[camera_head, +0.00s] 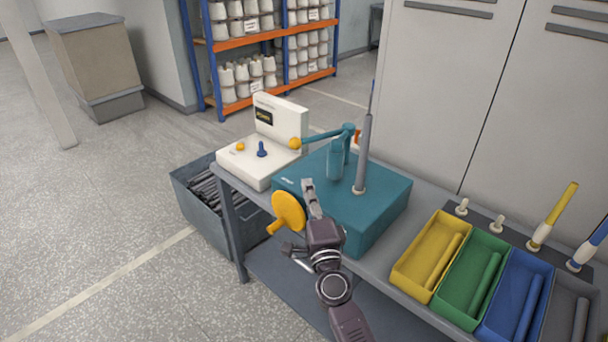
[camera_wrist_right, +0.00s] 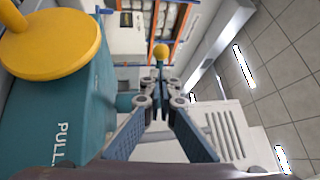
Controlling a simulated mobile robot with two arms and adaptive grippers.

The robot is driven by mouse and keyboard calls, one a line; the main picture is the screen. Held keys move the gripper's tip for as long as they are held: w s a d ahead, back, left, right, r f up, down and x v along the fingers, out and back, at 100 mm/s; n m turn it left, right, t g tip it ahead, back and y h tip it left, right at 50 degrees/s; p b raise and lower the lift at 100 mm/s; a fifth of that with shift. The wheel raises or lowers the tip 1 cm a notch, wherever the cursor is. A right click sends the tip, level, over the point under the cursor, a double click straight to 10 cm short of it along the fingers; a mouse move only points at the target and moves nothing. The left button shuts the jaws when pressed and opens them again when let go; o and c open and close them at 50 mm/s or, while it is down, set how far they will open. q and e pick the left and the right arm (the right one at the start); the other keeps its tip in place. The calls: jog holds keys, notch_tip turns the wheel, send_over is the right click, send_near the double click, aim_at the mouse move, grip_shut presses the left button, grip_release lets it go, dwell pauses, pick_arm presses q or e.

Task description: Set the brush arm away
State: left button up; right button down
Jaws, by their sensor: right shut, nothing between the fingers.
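The brush arm is a teal bar (camera_head: 325,135) with a yellow ball knob (camera_head: 295,143) at its left end. It reaches left from a pivot on top of the teal machine box (camera_head: 385,215), towards the white unit. My right gripper (camera_head: 308,184) is at the box's front left edge, below the knob and apart from it in the head view. In the right wrist view my right gripper (camera_wrist_right: 160,85) is shut and empty, with the yellow knob (camera_wrist_right: 160,49) beyond its tips. My left gripper is not in view.
A yellow disc crank (camera_head: 288,210) stands on the box front, close beside my right gripper. A grey post (camera_head: 363,150) rises from the box. A white unit (camera_head: 250,160) stands left. Yellow, green and blue trays (camera_head: 420,262) fill the bench's right.

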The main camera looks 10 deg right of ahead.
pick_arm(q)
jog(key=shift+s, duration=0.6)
pick_arm(e)
jog(key=shift+s+d+f, duration=0.1)
jog(key=shift+s+f, duration=0.05)
jog(key=shift+s, duration=0.95)
